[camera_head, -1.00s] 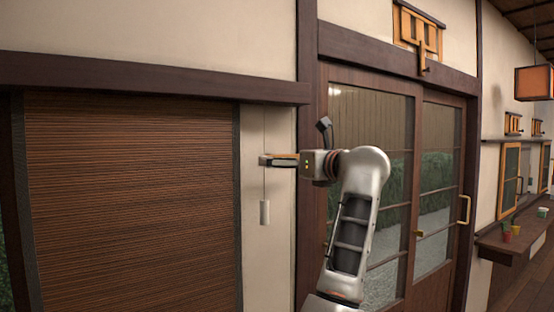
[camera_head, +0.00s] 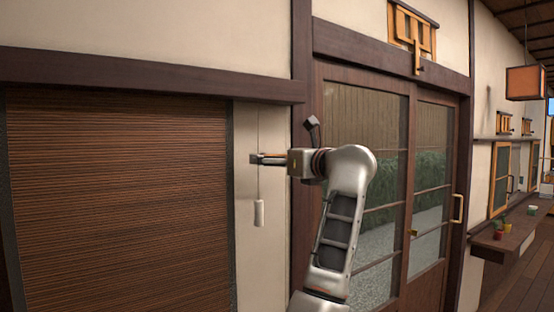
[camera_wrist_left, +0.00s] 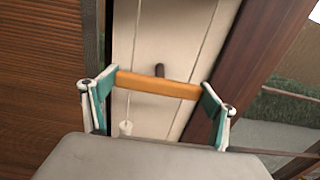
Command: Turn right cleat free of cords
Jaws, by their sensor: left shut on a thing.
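My left gripper (camera_head: 262,159) is at the pale wall strip between the blind and the door post. In the left wrist view its two fingers (camera_wrist_left: 157,88) are closed on the ends of an orange wooden bar, the cleat (camera_wrist_left: 158,84). A short dark peg (camera_wrist_left: 159,70) shows just behind the bar. One thin cord (camera_wrist_left: 134,50) runs down left of the peg to a white pull (camera_wrist_left: 126,128); another cord (camera_wrist_left: 205,50) runs on the right. In the head view the white pull (camera_head: 259,213) hangs below the gripper. The cleat is mostly hidden there. My right gripper is not in view.
A brown slatted blind (camera_head: 120,200) fills the left side. A dark door post (camera_head: 301,60) and glazed sliding doors (camera_head: 385,120) stand right of the wall strip. A wall shelf (camera_head: 510,235) with small pots is farther right.

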